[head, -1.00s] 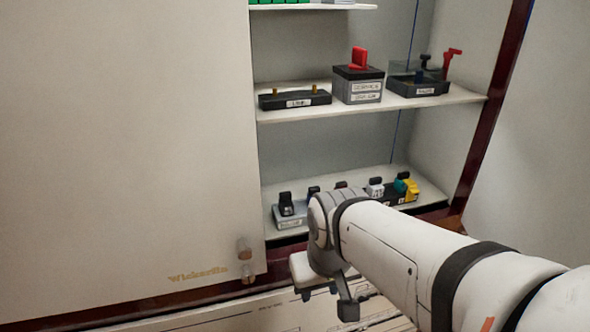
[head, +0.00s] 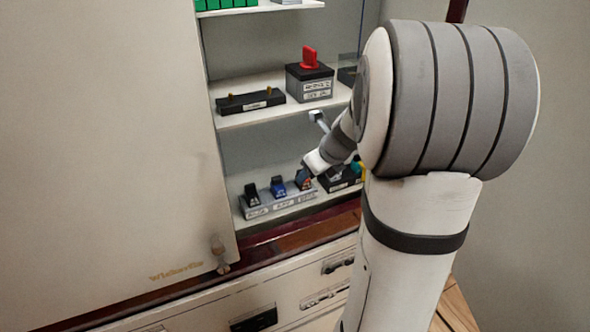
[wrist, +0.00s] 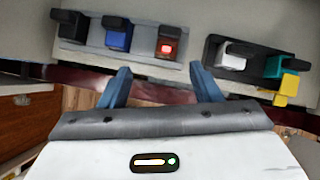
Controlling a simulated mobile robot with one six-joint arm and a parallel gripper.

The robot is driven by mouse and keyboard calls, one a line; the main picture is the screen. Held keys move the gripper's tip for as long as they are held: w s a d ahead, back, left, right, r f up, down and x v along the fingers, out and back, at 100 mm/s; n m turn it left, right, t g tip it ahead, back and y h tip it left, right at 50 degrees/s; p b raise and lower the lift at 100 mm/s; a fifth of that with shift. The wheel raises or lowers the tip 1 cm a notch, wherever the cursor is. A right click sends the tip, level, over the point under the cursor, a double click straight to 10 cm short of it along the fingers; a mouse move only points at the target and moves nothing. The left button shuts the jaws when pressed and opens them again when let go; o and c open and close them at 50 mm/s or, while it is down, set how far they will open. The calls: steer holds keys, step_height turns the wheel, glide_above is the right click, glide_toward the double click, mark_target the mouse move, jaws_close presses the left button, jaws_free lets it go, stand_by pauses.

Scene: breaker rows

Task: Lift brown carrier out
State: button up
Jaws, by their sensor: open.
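The brown carrier (wrist: 168,47) has a black top handle and a small glowing red spot on its face. It sits as the rightmost of three carriers in the grey base (wrist: 90,48) in the wrist view. In the head view the brown carrier (head: 304,182) shows partly, beside my gripper (head: 310,170). In the wrist view my gripper (wrist: 162,82) is open and empty, its two blue fingers spread below the base. The brown carrier lies beyond the fingertips, between the two fingers' directions, and apart from them.
A blue carrier (wrist: 118,36) and a black carrier (wrist: 73,27) stand left of it. A black base (wrist: 222,62) to the right holds a white carrier (wrist: 236,54), with a teal carrier (wrist: 285,66) and a yellow piece (wrist: 288,88). A middle shelf (head: 240,118) runs above the lower row.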

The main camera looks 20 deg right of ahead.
mark_target(306, 185)
steer(key=shift+m, duration=0.5)
steer(key=x, duration=0.5)
steer(key=w+d+x, duration=0.1)
steer(key=x, duration=0.2)
steer(key=shift+r, duration=0.25)
steer(key=c, duration=1.2)
steer(key=shift+o, duration=0.2)
steer(key=shift+r, duration=0.15)
